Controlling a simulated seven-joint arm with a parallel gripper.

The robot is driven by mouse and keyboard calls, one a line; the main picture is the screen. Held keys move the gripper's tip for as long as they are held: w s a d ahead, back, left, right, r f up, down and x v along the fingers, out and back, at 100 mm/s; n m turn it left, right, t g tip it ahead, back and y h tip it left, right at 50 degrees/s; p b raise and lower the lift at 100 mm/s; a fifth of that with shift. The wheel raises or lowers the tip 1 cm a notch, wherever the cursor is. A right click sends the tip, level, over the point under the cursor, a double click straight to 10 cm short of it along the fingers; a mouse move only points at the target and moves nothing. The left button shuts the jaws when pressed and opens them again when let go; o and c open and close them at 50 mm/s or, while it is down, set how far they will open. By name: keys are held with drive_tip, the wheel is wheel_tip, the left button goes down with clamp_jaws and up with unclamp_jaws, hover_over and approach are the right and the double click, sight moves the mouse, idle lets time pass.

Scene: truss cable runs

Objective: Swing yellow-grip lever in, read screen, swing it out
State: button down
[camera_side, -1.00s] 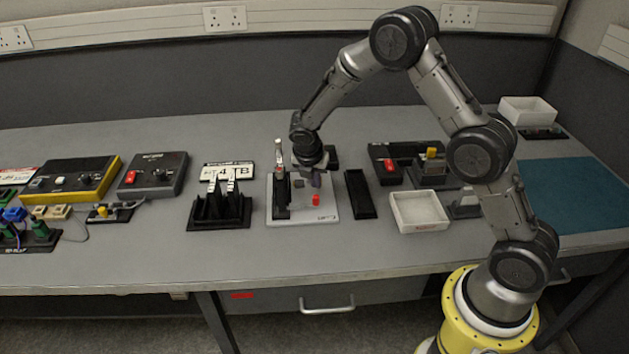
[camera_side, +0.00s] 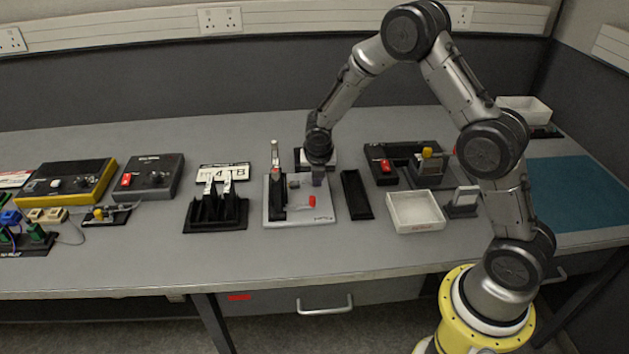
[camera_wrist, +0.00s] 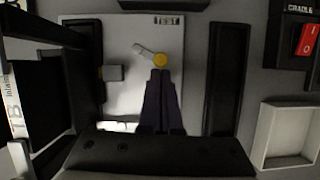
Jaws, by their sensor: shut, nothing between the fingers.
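The yellow grip (camera_wrist: 160,60) shows as a round knob at the right end of a short pale lever (camera_wrist: 145,50) in the wrist view. The lever lies over a white plate (camera_wrist: 140,25), which also shows in the side view (camera_side: 300,217). My gripper (camera_wrist: 160,74) is shut and empty. Its fingertips are at the lower edge of the yellow grip; I cannot tell whether they touch it. In the side view my gripper (camera_side: 318,182) points down over the plate, and I cannot make out the yellow grip there. I cannot identify a readable screen.
A red part (camera_side: 312,201) sits on the plate near its front. A dark upright block (camera_side: 277,197) stands at its left. A black slotted rack (camera_side: 215,212) is further left. A black tray (camera_side: 357,195) and a white box (camera_side: 415,211) are to the right. The front bench strip is clear.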

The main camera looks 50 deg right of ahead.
drive_tip(key=d+n, duration=0.1)
drive_tip(key=n, duration=0.1)
drive_tip(key=shift+d+n+t+y, duration=0.2)
drive_tip(key=shift+n+t+y, duration=0.2)
drive_tip(key=shift+w+d, duration=0.3)
drive_tip(key=shift+d, duration=0.4)
drive_tip(key=shift+w+d, duration=0.25)
drive_tip(key=shift+d, duration=0.4)
drive_tip(key=shift+a, duration=0.15)
drive_tip(key=shift+w+a, duration=0.4)
drive_tip(key=shift+a, duration=0.2)
drive_tip(key=d+v, duration=0.2)
drive_tip(key=v, duration=0.7)
drive_tip(key=shift+s+r, duration=0.45)
drive_tip(key=shift+r, duration=0.05)
